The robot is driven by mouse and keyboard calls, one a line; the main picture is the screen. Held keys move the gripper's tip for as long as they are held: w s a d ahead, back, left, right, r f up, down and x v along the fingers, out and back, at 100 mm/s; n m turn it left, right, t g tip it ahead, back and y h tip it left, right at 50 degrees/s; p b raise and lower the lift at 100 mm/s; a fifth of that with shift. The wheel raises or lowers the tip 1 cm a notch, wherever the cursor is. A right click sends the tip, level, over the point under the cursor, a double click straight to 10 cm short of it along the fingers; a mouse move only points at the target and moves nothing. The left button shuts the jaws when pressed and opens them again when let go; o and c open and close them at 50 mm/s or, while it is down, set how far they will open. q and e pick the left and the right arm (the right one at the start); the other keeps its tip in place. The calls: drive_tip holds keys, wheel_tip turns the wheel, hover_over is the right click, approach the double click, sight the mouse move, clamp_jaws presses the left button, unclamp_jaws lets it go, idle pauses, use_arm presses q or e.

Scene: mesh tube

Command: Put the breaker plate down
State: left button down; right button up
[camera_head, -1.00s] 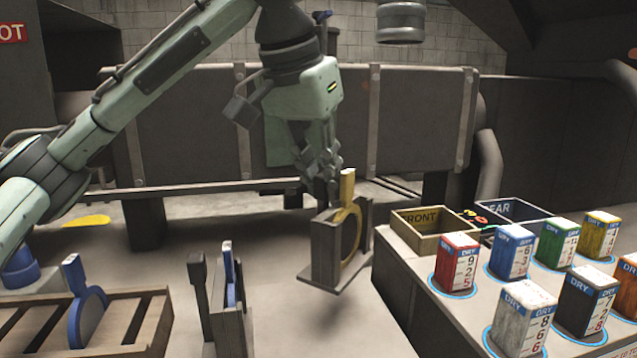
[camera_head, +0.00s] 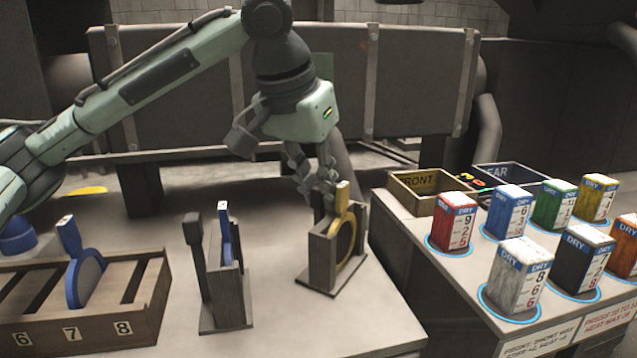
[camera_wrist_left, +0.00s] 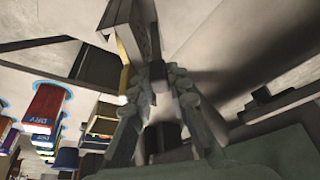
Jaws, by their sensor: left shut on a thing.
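The yellow ring-shaped breaker plate (camera_head: 345,240) with an upright tab sits upright in a grey stand (camera_head: 321,262). It is on the right part of the pale table in the head view. My left gripper (camera_head: 322,190) comes down from above and is shut on a grey upright part of this stand, just left of the yellow tab; the fingers hide the exact contact. The stand's base is at or very near the tabletop; I cannot tell whether it bears fully. In the left wrist view, the fingers (camera_wrist_left: 157,82) close on a dark grey part, with the yellow edge (camera_wrist_left: 123,75) beside it.
A similar grey stand (camera_head: 222,300) with a blue plate (camera_head: 228,238) stands left of it. A numbered wooden rack (camera_head: 110,345) holds another blue plate (camera_head: 88,275) at far left. At right, a bench carries several DRY blocks and a FRONT box (camera_head: 422,198). Table front is clear.

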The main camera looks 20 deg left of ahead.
use_arm(q)
drive_tip(key=c, duration=1.5)
unclamp_jaws()
use_arm(e)
drive_tip(key=shift+s+f, duration=0.15)
drive_tip(key=shift+f, duration=0.05)
use_arm(q)
drive_tip(key=shift+o, duration=0.2)
drive_tip(key=shift+r, duration=0.25)
drive_tip(key=p+v, duration=0.1)
drive_tip(key=v, duration=1)
drive_tip(key=shift+s+r, duration=0.2)
drive_tip(key=shift+r, duration=0.05)
use_arm(e)
wheel_tip(320, 180, down, 3)
drive_tip(key=shift+a+r, duration=0.15)
drive_tip(key=shift+r, duration=0.05)
drive_tip(key=shift+r, duration=0.1)
